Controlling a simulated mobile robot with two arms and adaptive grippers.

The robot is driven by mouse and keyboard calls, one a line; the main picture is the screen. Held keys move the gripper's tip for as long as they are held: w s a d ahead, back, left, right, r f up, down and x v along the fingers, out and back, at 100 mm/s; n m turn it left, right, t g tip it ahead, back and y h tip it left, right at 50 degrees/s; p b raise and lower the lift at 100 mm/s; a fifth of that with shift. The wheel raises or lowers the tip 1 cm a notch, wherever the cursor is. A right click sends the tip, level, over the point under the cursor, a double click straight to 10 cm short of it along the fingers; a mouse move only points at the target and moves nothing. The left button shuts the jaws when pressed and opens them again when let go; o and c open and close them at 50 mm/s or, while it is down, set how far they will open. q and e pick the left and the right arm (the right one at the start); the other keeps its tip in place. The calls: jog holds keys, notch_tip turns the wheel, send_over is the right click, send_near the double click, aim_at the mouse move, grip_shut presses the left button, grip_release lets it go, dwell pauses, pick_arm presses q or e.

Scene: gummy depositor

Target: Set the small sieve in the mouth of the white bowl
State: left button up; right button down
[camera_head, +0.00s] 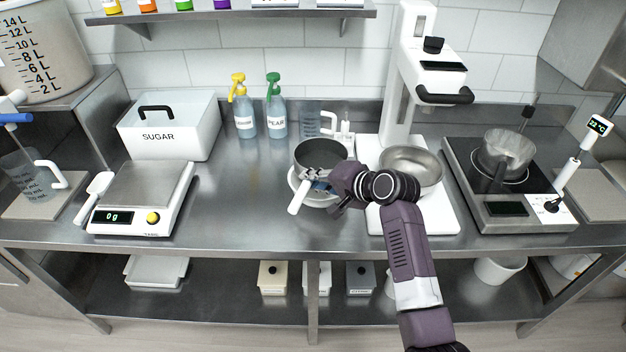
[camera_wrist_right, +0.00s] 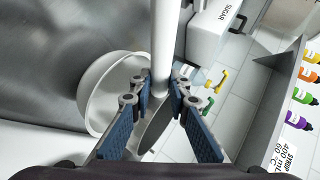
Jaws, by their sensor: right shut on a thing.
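The small sieve, dark and round with a white handle, shows in the head view (camera_head: 322,152) and partly behind my fingers in the right wrist view (camera_wrist_right: 158,128). My right gripper (camera_head: 322,183) is shut on the sieve where the white handle meets the dark part; its blue fingers (camera_wrist_right: 160,95) straddle it. The white bowl (camera_head: 309,194) is mostly hidden under the sieve in the head view. In the right wrist view the bowl (camera_wrist_right: 92,97) stands beside the sieve. I cannot tell whether sieve and bowl touch. My left gripper is not in view.
A scale (camera_head: 145,192) and sugar box (camera_head: 170,127) stand left. The white machine with a metal bowl (camera_head: 411,160) and a hotplate with pot (camera_head: 497,160) stand right. Counter between scale and bowl is clear.

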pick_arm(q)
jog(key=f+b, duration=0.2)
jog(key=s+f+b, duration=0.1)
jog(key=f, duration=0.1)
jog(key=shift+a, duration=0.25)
pick_arm(e)
notch_tip(320, 180, down, 5)
jog(key=shift+f, duration=0.15)
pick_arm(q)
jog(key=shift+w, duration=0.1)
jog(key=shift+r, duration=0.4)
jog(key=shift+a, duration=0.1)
pick_arm(e)
jog(key=shift+s, duration=0.1)
